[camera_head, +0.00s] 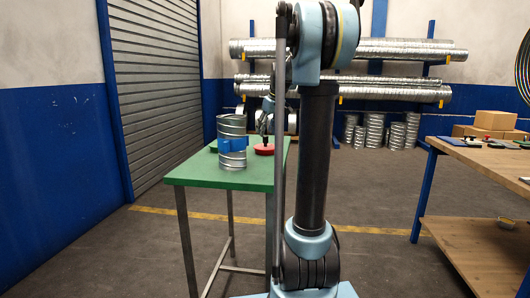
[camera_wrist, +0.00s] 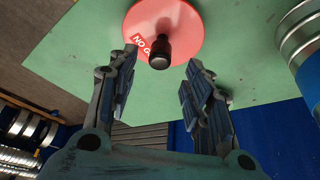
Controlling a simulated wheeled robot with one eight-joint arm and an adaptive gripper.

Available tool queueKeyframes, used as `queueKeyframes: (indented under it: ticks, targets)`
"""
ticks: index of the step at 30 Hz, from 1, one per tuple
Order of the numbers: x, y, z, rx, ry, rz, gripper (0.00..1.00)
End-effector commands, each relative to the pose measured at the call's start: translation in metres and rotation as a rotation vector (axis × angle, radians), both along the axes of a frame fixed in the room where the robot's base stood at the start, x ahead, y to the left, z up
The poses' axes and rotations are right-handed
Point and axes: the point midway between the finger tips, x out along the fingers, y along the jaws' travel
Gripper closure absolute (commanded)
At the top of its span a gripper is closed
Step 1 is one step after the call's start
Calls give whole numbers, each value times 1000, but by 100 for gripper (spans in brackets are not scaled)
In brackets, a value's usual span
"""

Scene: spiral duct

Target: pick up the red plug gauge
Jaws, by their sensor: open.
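The red plug gauge is a flat red disc with a dark upright handle and the letters "NO G" partly visible. In the wrist view the red plug gauge (camera_wrist: 185,25) lies on the green table top (camera_wrist: 80,45) at the top of the picture. In the head view the red plug gauge (camera_head: 265,150) shows near the table's right edge, partly behind my arm. My gripper (camera_wrist: 162,58) is open and empty, its two fingers pointing toward the gauge. The handle lies between the fingertips' lines, just beyond the tips. In the head view my gripper (camera_head: 265,128) is small, above the disc.
A metal spiral duct (camera_head: 232,150) with a blue band stands on the green table left of the gauge. A dark green item (camera_head: 214,146) is partly hidden behind it. A wooden workbench (camera_head: 480,160) stands at the right. Duct racks line the back wall.

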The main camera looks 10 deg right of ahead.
Motion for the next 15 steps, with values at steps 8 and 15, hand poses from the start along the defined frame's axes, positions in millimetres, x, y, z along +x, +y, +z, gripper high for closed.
queueKeyframes:
  ticks: [8, 15]
  targets:
    - [10, 3, -35, 0, 0, 1, 54]
    - [14, 5, -45, 0, 0, 0, 54]
